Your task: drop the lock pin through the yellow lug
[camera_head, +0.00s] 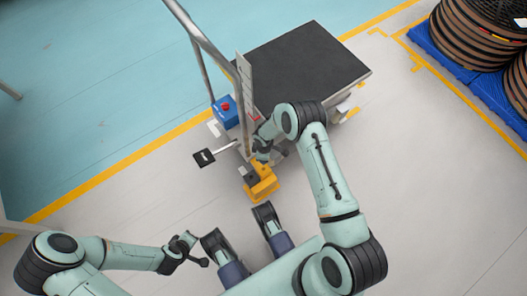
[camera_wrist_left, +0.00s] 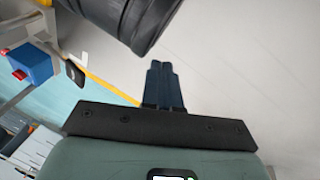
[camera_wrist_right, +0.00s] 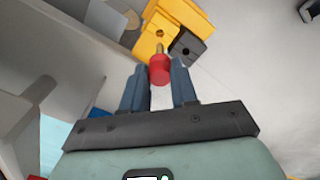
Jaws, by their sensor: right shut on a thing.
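The lock pin has a red head (camera_wrist_right: 159,70) and a brass shank, seen in the right wrist view between the fingertips of my right gripper (camera_wrist_right: 159,88), which is shut on it. The shank points away from the gripper and overlaps the yellow lug (camera_wrist_right: 157,33); I cannot tell whether its tip is inside the lug or above it. In the head view the yellow lug (camera_head: 264,184) sits low at the near end of the cart, just below my right gripper (camera_head: 262,157). The pin is not clear there. My left gripper (camera_wrist_left: 163,70) is shut and empty, away from the lug.
A dark block (camera_wrist_right: 187,47) adjoins the lug. The cart's black deck (camera_head: 300,70), its handle rail (camera_head: 205,40) and a blue box with a red button (camera_head: 226,112) stand beyond. Spools (camera_head: 470,35) lie on a blue pallet at right. Floor left of the lug is open.

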